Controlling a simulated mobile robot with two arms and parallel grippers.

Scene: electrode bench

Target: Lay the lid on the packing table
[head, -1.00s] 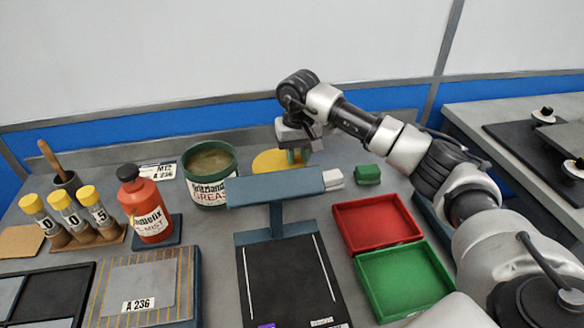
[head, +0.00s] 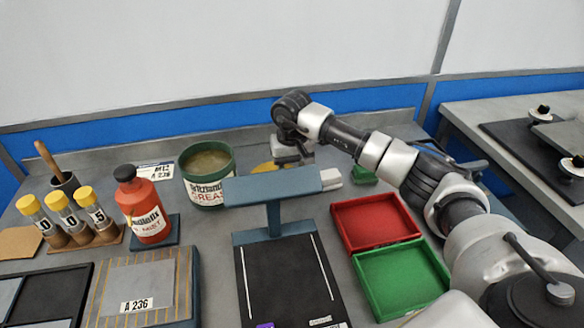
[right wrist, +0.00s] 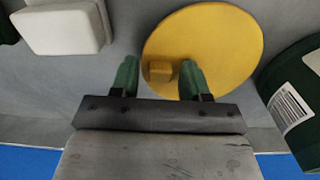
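The lid (head: 262,167) is a flat yellow disc lying on the grey bench behind the blue stand. It is partly hidden in the head view by my right gripper and the stand. In the right wrist view the lid (right wrist: 225,45) shows a small square yellow knob (right wrist: 160,71). My right gripper (right wrist: 158,72) is open, with its green fingers on either side of the knob and gaps between. The fingers are largely hidden in the head view. A separate grey table (head: 480,122) at the right may be the packing table. My left gripper is not in view.
The grease tin (head: 208,190) stands left of the lid.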

